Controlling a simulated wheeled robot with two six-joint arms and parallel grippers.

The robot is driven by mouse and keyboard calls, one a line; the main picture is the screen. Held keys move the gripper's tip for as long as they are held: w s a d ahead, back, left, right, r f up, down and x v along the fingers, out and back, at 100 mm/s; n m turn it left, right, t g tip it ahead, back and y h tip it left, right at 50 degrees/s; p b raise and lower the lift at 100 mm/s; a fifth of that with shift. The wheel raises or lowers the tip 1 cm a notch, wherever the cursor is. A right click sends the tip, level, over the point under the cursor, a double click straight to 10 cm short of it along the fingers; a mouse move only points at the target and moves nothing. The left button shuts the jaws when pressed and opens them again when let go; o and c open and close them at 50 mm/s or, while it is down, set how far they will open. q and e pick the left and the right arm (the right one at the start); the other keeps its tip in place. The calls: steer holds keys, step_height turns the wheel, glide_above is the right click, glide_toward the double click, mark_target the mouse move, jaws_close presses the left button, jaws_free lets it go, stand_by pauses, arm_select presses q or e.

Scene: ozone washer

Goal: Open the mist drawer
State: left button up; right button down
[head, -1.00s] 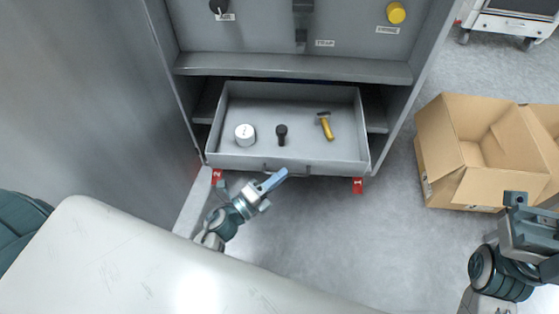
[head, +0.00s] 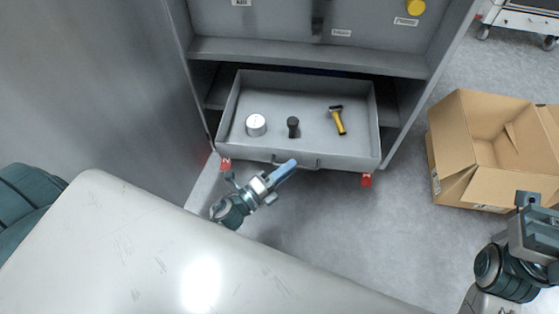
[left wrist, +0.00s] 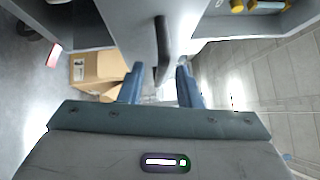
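The grey mist drawer (head: 240,149) is pulled out from the cabinet. Its handle (head: 308,165) is on the front panel and shows in the left wrist view as a dark bar (left wrist: 162,38). My left gripper (head: 289,168) is right at the handle in the head view. In the left wrist view its two fingers (left wrist: 160,78) are apart, with the handle just beyond and between their tips; contact cannot be told. My right gripper (head: 530,215) is at the right edge, away from the drawer, its fingers unclear.
In the drawer lie a white round container (head: 256,125), a black small item (head: 293,127) and a yellow-handled tool (head: 339,122). The grey cabinet (head: 300,52) surrounds it. An open cardboard box (head: 480,150) stands on the floor at right. The floor before the drawer is clear.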

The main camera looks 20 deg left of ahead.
arm_select(q)
steer(key=v, duration=1)
steer(key=shift+s, duration=0.3)
steer(key=shift+a, duration=0.2)
